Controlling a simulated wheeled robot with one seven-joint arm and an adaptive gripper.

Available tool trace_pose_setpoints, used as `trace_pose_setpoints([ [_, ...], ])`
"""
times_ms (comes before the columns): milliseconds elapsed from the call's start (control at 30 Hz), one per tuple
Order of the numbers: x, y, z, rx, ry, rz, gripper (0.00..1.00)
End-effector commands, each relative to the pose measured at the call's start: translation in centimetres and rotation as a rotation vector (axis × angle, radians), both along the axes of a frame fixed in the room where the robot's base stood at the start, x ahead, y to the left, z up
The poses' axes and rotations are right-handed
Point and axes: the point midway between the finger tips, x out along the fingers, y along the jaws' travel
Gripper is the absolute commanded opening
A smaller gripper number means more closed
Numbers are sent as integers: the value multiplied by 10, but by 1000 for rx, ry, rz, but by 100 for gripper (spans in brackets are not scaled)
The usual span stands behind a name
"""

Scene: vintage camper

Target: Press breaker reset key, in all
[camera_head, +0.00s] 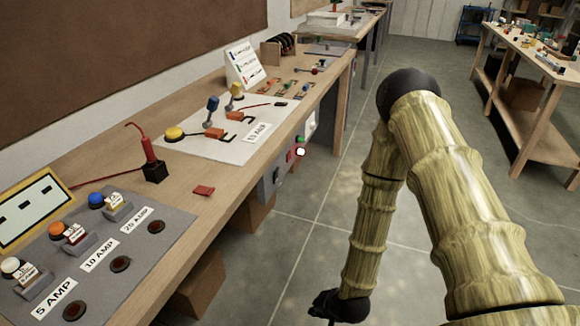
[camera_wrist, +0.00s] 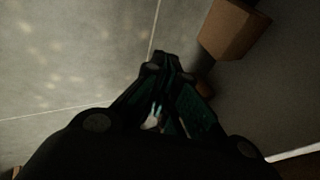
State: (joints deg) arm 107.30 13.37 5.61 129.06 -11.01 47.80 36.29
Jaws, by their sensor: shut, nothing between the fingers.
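A grey panel (camera_head: 270,185) with small controls is set on the bench's front face. A red key (camera_head: 289,156) shows beside it, with a green button (camera_head: 300,139) and a round white-and-red button (camera_head: 300,152) just right of it. I cannot tell which of these is the breaker reset key. My gripper (camera_head: 333,321) hangs low over the floor, right of the bench and well apart from the panel; its tip is cut off by the lower picture edge. In the wrist view my gripper (camera_wrist: 168,58) points at the floor, fingers together and empty.
The workbench (camera_head: 180,195) carries a grey board (camera_head: 150,250) with amp labels and several coloured knobs, plus a white sheet with levers. Cardboard boxes (camera_head: 200,285) stand under it; one shows in the wrist view (camera_wrist: 232,28).

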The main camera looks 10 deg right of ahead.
Motion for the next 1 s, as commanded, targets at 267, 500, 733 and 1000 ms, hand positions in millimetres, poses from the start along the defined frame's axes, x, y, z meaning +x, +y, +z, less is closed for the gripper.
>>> trace_pose_setpoints([
  [267,144,-11,34,333,-235,-337,0],
  [500,250,-40,99,681,-413,-561,0],
  [733,326,-83,176,1041,-548,-700,0],
  [1000,364,-121,238,1307,-618,-751,0],
])
